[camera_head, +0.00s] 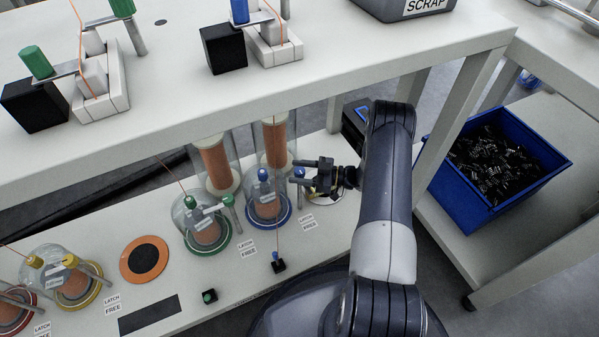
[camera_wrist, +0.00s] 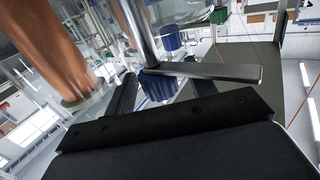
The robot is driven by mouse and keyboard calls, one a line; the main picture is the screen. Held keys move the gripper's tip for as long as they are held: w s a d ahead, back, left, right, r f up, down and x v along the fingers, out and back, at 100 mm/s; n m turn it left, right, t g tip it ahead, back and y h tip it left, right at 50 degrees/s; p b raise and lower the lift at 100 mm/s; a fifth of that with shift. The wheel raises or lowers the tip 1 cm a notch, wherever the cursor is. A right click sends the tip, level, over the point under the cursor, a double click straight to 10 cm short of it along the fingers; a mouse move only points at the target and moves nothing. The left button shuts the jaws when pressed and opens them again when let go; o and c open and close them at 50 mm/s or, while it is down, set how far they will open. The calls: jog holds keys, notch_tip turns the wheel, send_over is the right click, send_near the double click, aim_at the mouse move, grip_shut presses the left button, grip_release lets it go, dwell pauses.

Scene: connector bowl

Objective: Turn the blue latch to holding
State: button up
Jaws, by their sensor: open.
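The blue latch (camera_head: 298,173) has a blue knob and a metal arm, beside the blue-ringed glass jar (camera_head: 268,205) on the lower shelf. A label (camera_head: 307,222) in front reads "LATCH FREE". My gripper (camera_head: 294,174) is open and reaches in from the right, its two fingers on either side of the blue knob. In the wrist view, the metal latch arm (camera_wrist: 215,71) crosses above the blue knob (camera_wrist: 158,86), which sits between my open fingers (camera_wrist: 162,92). Whether the fingers touch the knob is not clear.
A green-ringed jar (camera_head: 206,232) stands left of the blue one. Copper coils (camera_head: 216,165) stand behind. The upper shelf edge (camera_head: 250,115) runs above my gripper. A blue bin (camera_head: 520,190) of black parts is at right.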

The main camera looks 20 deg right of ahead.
grip_shut()
dwell(0.6)
